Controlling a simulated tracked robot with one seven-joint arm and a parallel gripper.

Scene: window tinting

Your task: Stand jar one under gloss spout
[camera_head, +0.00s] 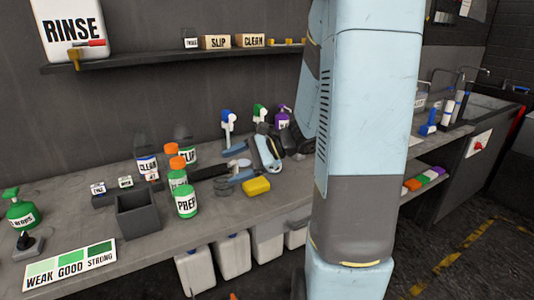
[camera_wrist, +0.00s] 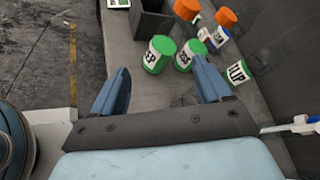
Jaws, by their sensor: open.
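I cannot see a label reading "one" or a spout marked gloss. A white jar with a green lid marked PREP (camera_head: 186,201) stands on the bench; it shows in the wrist view (camera_wrist: 157,55). Beside it, another green-lidded jar (camera_wrist: 187,57) has a label partly legible as "SS". A SLIP container (camera_wrist: 239,73) stands to the right in the wrist view. My gripper (camera_wrist: 159,66) is open and empty, its two blue fingers apart, facing the jars. In the head view my gripper (camera_head: 232,168) is low over the bench, right of the jars.
A RINSE tank (camera_head: 70,28) with a tap sits on the shelf at left. A dark square bin (camera_head: 138,214) stands left of the jars. A yellow sponge (camera_head: 256,187) lies near the front edge. A WEAK GOOD STRONG card (camera_head: 70,265) lies front left.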

